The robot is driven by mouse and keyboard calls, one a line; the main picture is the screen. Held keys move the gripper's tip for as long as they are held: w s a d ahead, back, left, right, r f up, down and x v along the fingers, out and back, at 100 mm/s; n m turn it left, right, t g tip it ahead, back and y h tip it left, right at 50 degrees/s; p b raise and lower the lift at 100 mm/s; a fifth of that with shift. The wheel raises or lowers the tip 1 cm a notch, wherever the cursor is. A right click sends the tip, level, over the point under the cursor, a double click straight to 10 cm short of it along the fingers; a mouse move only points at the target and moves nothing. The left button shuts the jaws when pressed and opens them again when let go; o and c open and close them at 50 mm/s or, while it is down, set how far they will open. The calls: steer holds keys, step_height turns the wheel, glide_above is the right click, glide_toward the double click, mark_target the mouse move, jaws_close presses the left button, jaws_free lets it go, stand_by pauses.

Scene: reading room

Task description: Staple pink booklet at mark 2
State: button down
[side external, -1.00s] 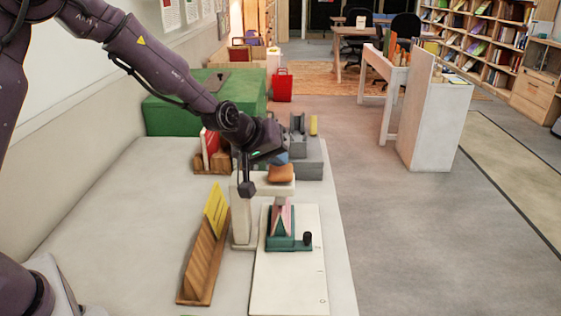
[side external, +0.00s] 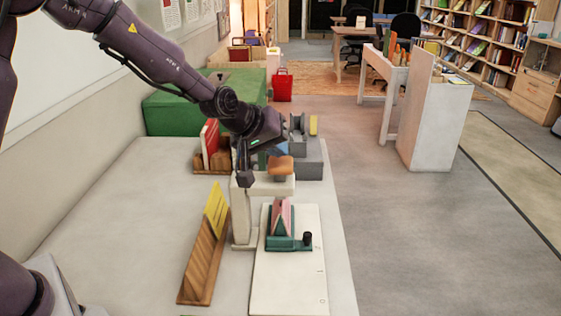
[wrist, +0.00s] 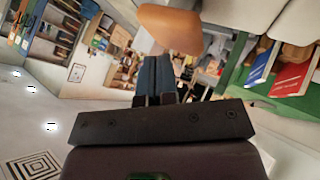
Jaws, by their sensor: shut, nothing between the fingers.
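The pink booklet (side external: 283,217) sits folded like a tent on a green saddle (side external: 282,243) with a black knob (side external: 307,238). The saddle rests on a white board (side external: 290,285) with small marks, too small to read surely. A cream stapler press (side external: 243,215) stands beside it, its arm reaching over the booklet. Its orange button (side external: 280,165) is raised on a grey stem. My gripper (side external: 279,150) is shut, its blue fingers just above the button; whether they touch is unclear. The wrist view shows the blue fingers (wrist: 155,78) together beside the orange button (wrist: 171,28).
A wooden rack (side external: 203,262) holding a yellow booklet (side external: 215,208) stands left of the press. Another rack with a red booklet (side external: 210,140) is behind. Grey blocks (side external: 308,158) stand at the back right. The table's left part is clear; its right edge runs close to the board.

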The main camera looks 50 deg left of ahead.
mark_target(270, 167)
steer(key=shift+r, duration=0.3)
steer(key=shift+r, duration=2.55)
steer(key=shift+f, duration=0.1)
steer(key=s, duration=0.1)
steer(key=f+m+g, duration=0.1)
steer(key=s+f, duration=0.1)
steer(key=shift+s+d+f+m+g+h, duration=0.2)
steer(key=shift+s+d+m+g+h, duration=0.1)
steer(key=shift+s+m+g, duration=0.1)
steer(key=s+r+m+g, duration=0.1)
steer(key=s+r+m, duration=0.2)
steer(key=s, duration=1.1)
steer(key=s+a+r+m+y, duration=0.1)
steer(key=s+r+m, duration=0.2)
steer(key=s, duration=1.1)
step_height(270, 167, up, 2)
steer(key=shift+a+r+m+g, duration=0.15)
steer(key=shift+a+m+g, duration=0.15)
steer(key=shift+g, duration=0.1)
